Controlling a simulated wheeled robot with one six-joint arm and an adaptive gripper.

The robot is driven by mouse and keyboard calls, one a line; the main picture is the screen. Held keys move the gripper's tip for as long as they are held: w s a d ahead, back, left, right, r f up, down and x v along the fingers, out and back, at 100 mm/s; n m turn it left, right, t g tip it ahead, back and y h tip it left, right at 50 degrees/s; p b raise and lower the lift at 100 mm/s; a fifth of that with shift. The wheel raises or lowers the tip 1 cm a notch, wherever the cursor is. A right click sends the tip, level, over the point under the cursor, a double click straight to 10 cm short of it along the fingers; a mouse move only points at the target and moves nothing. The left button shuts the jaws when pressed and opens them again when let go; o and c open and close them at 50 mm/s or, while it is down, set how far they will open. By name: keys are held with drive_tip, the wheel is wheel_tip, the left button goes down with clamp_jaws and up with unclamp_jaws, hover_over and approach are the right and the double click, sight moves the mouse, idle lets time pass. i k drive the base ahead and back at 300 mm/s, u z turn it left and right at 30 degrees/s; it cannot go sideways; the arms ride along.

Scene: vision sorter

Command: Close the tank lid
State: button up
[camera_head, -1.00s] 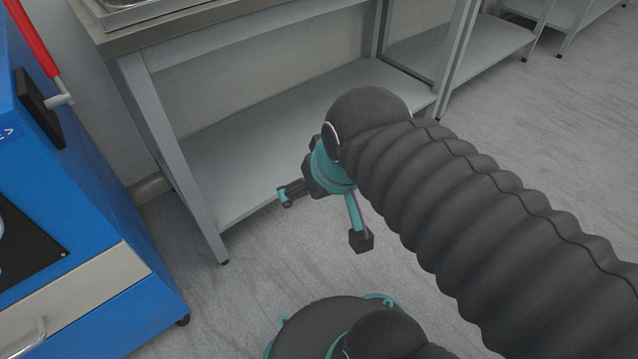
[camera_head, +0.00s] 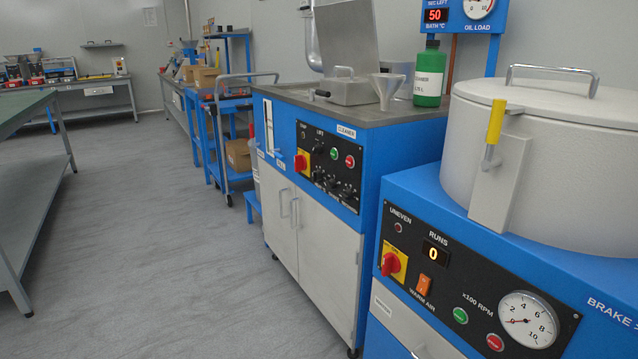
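The blue cleaner (camera_head: 377,168) with a dark control panel stands in the middle of the head view. My gripper is not in view.
A blue machine with a round white lidded drum (camera_head: 560,150) is close at right. A cart (camera_head: 237,125) stands beyond the cleaner. Open floor (camera_head: 150,240) lies at left.

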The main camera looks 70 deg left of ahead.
sight(347, 32)
drive_tip(key=u, duration=3.15)
drive_tip(key=i, duration=5.6)
drive_tip(key=z, duration=3.9)
